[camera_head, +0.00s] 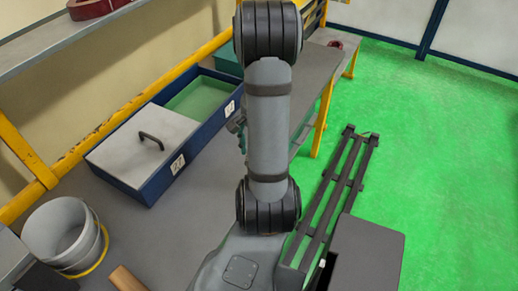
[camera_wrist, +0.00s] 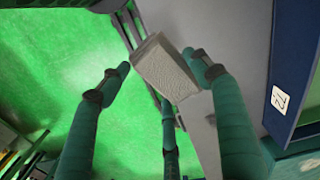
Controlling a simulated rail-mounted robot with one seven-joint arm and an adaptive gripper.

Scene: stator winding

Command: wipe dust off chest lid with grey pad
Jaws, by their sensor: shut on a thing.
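The grey pad (camera_wrist: 167,70) is a small pale block with a textured face, held among the teal fingers of my gripper (camera_wrist: 160,78) in the wrist view. In the head view my arm hides the pad and most of my gripper (camera_head: 237,126); only a bit of teal shows beside the arm, right of the chest. The chest (camera_head: 160,183) is a long dark blue box on the grey bench. Its pale grey lid (camera_head: 140,160) has a dark handle (camera_head: 151,141) and covers the left part. Dust is too faint to make out on it. My gripper is apart from the lid.
The chest's right part is open, with a green inside (camera_head: 200,100). A grey bucket (camera_head: 70,235) stands at the bench's lower left. A shelf (camera_head: 60,40) overhangs the upper left. A dark slatted rack (camera_head: 340,185) stands right of my arm. Bare bench lies before the chest.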

